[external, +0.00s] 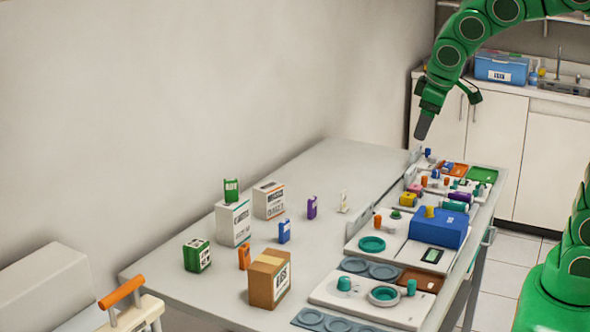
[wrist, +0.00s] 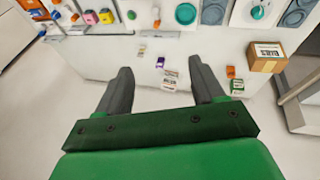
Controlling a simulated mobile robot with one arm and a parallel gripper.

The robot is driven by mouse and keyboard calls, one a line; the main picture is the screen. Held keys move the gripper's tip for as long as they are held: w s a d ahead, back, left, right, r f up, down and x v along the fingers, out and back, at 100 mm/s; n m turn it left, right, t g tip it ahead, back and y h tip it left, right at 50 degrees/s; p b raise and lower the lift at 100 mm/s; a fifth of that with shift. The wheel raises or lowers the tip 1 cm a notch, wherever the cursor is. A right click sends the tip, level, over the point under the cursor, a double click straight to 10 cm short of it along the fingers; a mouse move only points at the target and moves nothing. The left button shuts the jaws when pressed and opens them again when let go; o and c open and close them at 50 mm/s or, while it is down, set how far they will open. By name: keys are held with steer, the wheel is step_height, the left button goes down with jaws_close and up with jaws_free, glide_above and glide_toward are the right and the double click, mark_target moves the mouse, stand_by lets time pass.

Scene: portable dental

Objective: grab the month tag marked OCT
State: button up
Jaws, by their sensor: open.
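Several small tag-like pieces stand on the table in the external view: a purple one (external: 311,207), a blue one (external: 284,231), an orange one (external: 244,256), a whitish one (external: 344,201) and a green one (external: 231,190) on top of a white box. Their lettering is too small to read, so I cannot tell which is OCT. The wrist view also shows the purple (wrist: 160,62), whitish (wrist: 141,50) and orange (wrist: 231,71) pieces. My gripper (external: 422,128) is open and empty, high over the table's far end; its two fingers (wrist: 160,66) show apart in the wrist view.
White boxes (external: 233,223) (external: 269,199), a green-and-white box (external: 197,256) and a brown carton (external: 268,279) stand on the table's left half. Trays and a blue case (external: 438,228) crowd the right side. The tabletop's far left part (external: 335,163) is clear.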

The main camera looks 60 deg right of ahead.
mark_target(315, 199)
steer(key=w+d+f+n+t+h, duration=0.1)
steer(key=w+d+f+n+t, duration=0.1)
steer(key=w+d+f+n, duration=0.4)
steer(key=w+d+f+n+t+h, duration=0.1)
steer(key=w+d+f+n+t, duration=0.2)
steer(key=w, duration=0.4)
steer(key=w+d+f+n+t+h, duration=0.1)
steer(key=w+d+f+n, duration=0.25)
steer(key=w+n, duration=0.35)
steer(key=w+f+n+t+y, duration=0.1)
steer(key=w+f+n+y, duration=0.1)
steer(key=f+n, duration=0.3)
steer(key=w+f+n+t+y, duration=0.1)
steer(key=w+f+n+y, duration=0.1)
steer(key=f+n, duration=0.4)
steer(key=w+a+f+n+t+y, duration=0.1)
steer(key=w+f+n, duration=0.3)
steer(key=n, duration=0.4)
steer(key=shift+w+f+t+y, duration=0.1)
steer(key=shift+f+t+y, duration=0.45)
steer(key=shift+f, duration=0.25)
steer(key=shift+x, duration=3.25)
steer(key=shift+f, duration=0.15)
steer(key=c, duration=1)
